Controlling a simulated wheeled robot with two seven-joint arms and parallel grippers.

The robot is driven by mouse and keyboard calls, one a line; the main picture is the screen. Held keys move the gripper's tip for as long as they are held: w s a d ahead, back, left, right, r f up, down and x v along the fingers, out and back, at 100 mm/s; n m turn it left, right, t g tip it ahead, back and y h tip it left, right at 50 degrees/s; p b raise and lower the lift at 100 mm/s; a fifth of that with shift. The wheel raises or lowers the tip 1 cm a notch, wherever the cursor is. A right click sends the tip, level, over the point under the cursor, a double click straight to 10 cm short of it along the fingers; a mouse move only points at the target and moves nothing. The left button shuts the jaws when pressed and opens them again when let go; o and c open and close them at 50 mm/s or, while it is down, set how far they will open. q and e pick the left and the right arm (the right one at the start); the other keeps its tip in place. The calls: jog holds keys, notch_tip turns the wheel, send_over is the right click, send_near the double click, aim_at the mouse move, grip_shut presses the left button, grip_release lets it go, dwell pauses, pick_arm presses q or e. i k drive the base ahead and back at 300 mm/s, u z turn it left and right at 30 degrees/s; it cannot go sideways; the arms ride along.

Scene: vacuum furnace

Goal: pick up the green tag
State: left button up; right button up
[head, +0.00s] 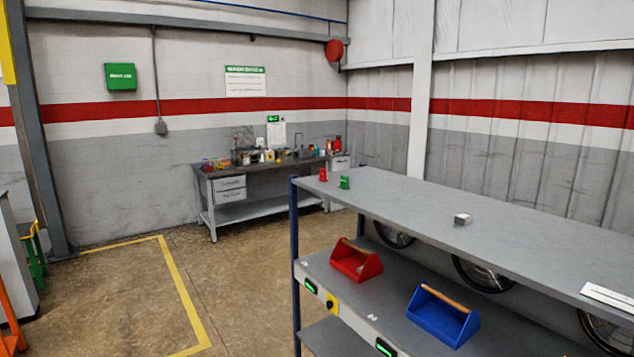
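A small green object (345,182), which looks like the green tag, stands on the grey top shelf (420,207) of the rack, near its far left corner. A similar small red object (323,174) stands just to its left and slightly behind, apart from it. The green one is too small to make out in detail. Neither of my grippers shows in the head view.
A small grey-white block (462,219) and a white flat item (608,296) also lie on the top shelf. A red tote (355,262) and a blue tote (440,318) sit on the shelf below. A cluttered workbench (265,204) stands behind. Floor (120,300) at left is clear.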

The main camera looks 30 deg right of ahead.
aim_at(343, 180)
jog(key=u, duration=0.05)
jog(key=i, duration=1.8)
jog(key=z, duration=1.35)
jog(key=i, duration=0.95)
jog(key=z, duration=0.9)
